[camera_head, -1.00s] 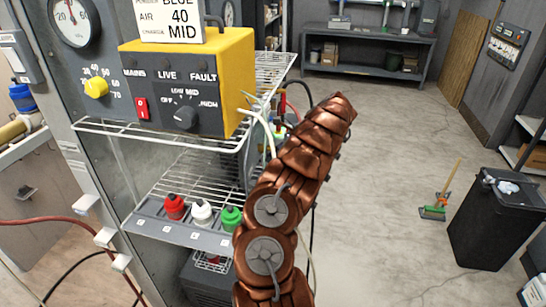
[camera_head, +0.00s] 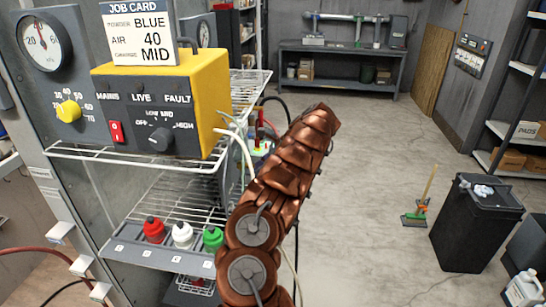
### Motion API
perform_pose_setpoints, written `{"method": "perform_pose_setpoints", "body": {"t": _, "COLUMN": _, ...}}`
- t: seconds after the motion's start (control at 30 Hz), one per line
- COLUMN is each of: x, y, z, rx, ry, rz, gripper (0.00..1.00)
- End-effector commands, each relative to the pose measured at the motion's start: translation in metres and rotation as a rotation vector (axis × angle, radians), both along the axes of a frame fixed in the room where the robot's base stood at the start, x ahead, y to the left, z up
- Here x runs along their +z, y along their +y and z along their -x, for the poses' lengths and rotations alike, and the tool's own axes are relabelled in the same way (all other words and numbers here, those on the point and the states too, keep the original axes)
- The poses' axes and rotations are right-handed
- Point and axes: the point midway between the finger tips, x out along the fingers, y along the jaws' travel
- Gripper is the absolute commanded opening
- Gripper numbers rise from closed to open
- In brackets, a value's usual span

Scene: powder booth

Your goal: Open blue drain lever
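No blue drain lever can be made out in the current view. My copper-coloured, plated arm rises from the bottom centre and points up and to the right, in front of the wire shelves. Its gripper does not show, so I cannot tell whether it is open or shut.
A yellow control box (camera_head: 208,95) with a job card (camera_head: 139,34) stands on a wire shelf (camera_head: 75,152). Red (camera_head: 154,230), white (camera_head: 183,236) and green (camera_head: 213,239) bottles sit below. A black bin (camera_head: 474,232) and broom (camera_head: 427,190) stand right. Open floor (camera_head: 370,150) lies between.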

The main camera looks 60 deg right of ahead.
Motion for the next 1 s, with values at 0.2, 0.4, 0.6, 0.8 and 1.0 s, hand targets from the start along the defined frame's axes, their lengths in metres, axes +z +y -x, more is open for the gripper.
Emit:
{"method": "perform_pose_setpoints", "body": {"t": 0.2, "x": 0.021, "y": -0.013, "z": 0.019, "rx": -0.001, "ry": 0.001, "rz": 0.004, "gripper": 0.39}}
{"method": "perform_pose_setpoints", "body": {"t": 0.4, "x": 0.034, "y": -0.02, "z": 0.029, "rx": -0.003, "ry": -0.001, "rz": 0.002, "gripper": 0.39}}
{"method": "perform_pose_setpoints", "body": {"t": 0.6, "x": 0.045, "y": -0.026, "z": 0.039, "rx": -0.003, "ry": -0.001, "rz": 0.001, "gripper": 0.39}}
{"method": "perform_pose_setpoints", "body": {"t": 0.8, "x": 0.053, "y": -0.03, "z": 0.045, "rx": -0.002, "ry": -0.002, "rz": 0.001, "gripper": 0.39}}
{"method": "perform_pose_setpoints", "body": {"t": 1.0, "x": 0.058, "y": -0.033, "z": 0.05, "rx": -0.001, "ry": 0.0, "rz": 0.0, "gripper": 0.39}}
